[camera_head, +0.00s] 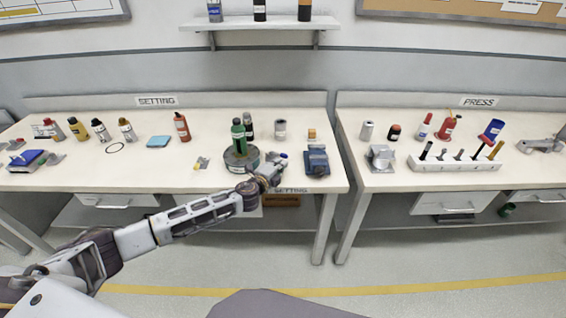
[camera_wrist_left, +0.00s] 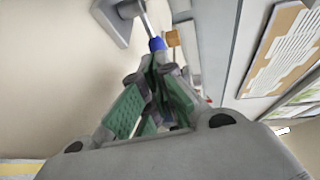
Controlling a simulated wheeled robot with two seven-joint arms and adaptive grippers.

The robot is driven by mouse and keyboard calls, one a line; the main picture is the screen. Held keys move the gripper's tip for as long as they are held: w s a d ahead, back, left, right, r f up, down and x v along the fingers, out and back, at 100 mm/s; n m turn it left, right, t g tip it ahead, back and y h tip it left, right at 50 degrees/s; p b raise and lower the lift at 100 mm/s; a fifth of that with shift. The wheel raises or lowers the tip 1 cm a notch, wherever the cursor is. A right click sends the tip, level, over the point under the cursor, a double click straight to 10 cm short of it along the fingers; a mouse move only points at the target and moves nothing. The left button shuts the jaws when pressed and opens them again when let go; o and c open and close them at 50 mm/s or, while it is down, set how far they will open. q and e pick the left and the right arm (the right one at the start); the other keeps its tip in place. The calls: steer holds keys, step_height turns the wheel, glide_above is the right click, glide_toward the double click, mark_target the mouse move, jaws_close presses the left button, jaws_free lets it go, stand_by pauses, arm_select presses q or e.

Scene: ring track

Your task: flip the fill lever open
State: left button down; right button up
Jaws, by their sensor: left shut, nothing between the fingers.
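My left gripper (camera_head: 275,168) reaches in over the front of the SETTING table, right of the round dark base with a green bottle on it. In the left wrist view its green-padded fingers (camera_wrist_left: 155,68) are shut and empty. Just beyond the fingertips is a blue-tipped lever (camera_wrist_left: 157,43) with a thin metal rod running to a grey block (camera_wrist_left: 117,18). The blue tip looks very close to the fingertips; I cannot tell whether they touch. In the head view a small blue tip (camera_head: 284,156) shows beside the gripper, which partly hides what is there. My right gripper is out of view.
A green bottle (camera_head: 238,138) stands on the round base (camera_head: 240,163). A blue-grey vise-like block (camera_head: 317,160) is close on the right. The SETTING table (camera_head: 120,178) has bare room at front left. The PRESS table (camera_head: 385,181) stands across a narrow gap.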

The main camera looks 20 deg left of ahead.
arm_select(q)
steer(key=shift+x, duration=1.05)
steer(key=shift+w, duration=0.3)
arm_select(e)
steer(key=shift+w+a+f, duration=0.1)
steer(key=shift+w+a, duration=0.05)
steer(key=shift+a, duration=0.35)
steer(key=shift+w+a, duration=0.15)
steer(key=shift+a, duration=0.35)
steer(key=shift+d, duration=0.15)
